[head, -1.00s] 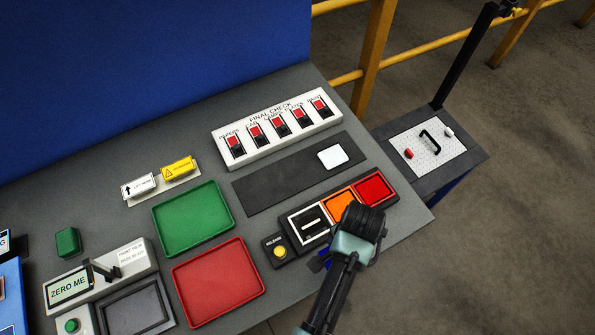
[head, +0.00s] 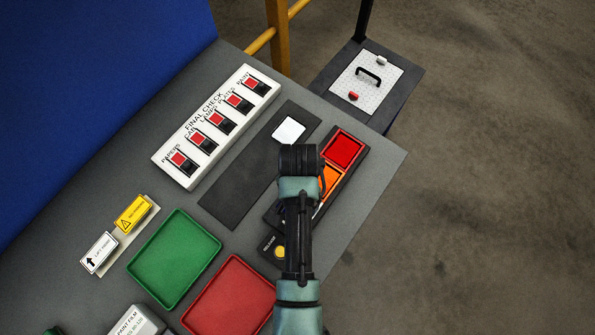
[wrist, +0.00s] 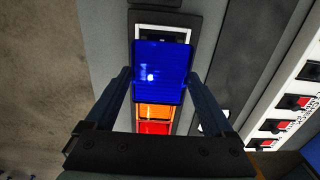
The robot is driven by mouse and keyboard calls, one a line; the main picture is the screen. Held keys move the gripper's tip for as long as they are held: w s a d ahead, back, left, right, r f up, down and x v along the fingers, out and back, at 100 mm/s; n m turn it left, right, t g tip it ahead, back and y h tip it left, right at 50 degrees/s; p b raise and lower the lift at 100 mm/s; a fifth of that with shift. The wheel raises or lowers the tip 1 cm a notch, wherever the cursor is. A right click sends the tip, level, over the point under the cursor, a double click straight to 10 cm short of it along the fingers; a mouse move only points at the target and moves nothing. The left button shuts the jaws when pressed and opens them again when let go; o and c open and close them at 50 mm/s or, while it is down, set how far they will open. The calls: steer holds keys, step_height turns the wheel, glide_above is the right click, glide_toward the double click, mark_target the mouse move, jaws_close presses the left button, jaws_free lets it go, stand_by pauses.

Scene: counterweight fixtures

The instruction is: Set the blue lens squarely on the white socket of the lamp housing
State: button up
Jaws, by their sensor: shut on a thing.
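The blue lens (wrist: 160,70) is a square glossy block held between the two fingers of my gripper (wrist: 160,84) in the wrist view. It appears above the lamp housing (head: 359,163) and covers part of the white socket (wrist: 165,34), whose far edge and dark middle show beyond it. I cannot tell the height of the gap. The orange lens (wrist: 153,111) and red lens (wrist: 154,128) sit in the housing; the red one also shows in the head view (head: 343,149). In the head view my arm hides the blue lens, the fingers and most of the socket.
A yellow button (head: 279,251) is at the housing's near end. A dark strip with a white square (head: 289,129) and the switch panel (head: 216,128) lie to the left. Green (head: 173,258) and red (head: 234,293) trays lie nearer. A side stand (head: 366,82) is beyond.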

step_height(320, 180, down, 4)
steer(key=b, duration=0.4)
steer(key=shift+f, duration=0.7)
steer(key=shift+f, duration=0.45)
stand_by(1.4)
steer(key=o, duration=1.1)
step_height(320, 180, up, 13)
